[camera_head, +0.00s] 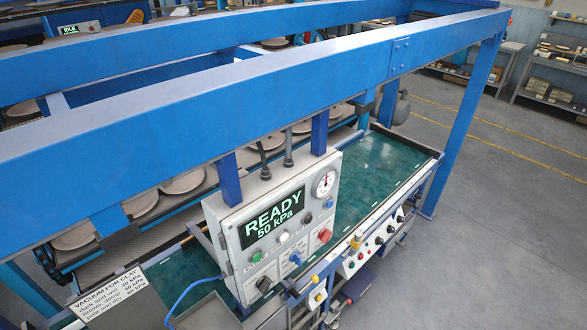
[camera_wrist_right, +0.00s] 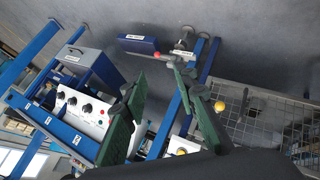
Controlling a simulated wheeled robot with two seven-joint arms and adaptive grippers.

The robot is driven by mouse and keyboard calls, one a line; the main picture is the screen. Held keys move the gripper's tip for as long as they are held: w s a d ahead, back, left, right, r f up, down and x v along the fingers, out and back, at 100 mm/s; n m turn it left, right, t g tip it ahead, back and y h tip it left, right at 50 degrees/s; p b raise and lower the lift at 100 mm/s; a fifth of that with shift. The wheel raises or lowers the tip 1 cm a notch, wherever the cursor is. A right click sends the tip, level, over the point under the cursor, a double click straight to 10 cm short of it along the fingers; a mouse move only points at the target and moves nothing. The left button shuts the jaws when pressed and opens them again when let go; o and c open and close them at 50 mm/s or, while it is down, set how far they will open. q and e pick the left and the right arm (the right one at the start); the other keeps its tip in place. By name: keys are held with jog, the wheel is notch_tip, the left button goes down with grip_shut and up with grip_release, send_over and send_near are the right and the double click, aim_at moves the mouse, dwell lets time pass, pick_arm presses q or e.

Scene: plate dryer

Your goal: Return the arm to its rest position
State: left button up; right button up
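My right gripper (camera_wrist_right: 160,78) shows in the right wrist view. Its two dark fingers with green pads are spread apart, with nothing between them. Beyond it, in the same view, are a white panel with black knobs (camera_wrist_right: 82,108) and a blue box (camera_wrist_right: 92,68); the fingers appear apart from both. Neither gripper shows in the head view. There, a grey control box (camera_head: 275,225) has a display (camera_head: 272,217) reading READY 50 kPa, a round gauge and several knobs and buttons.
Blue frame beams (camera_head: 230,85) cross the head view above a green surface (camera_head: 375,175). Round plates (camera_head: 185,181) sit behind. A vacuum sign (camera_head: 105,292) stands at lower left. Grey floor (camera_head: 500,210) is open at right. A wire rack (camera_wrist_right: 265,120) is in the wrist view.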

jog(key=s+a+f+m+g+b, duration=0.1)
jog(key=s+a+f+m+g, duration=0.1)
jog(key=s+f, duration=0.5)
jog(key=s+a+f+m+g+b, duration=0.1)
jog(key=s+a+f+m+g, duration=0.2)
jog(key=s+f, duration=0.4)
jog(key=s+a+f+m+g+b, duration=0.1)
jog(key=s+a+f, duration=0.3)
jog(key=s, duration=1.3)
notch_tip(320, 180, down, 3)
jog(key=shift+a+r+m+g+y, duration=0.1)
jog(key=shift+a+m+g+y, duration=0.2)
jog(key=shift+m+g, duration=0.6)
jog(key=shift+s, duration=0.1)
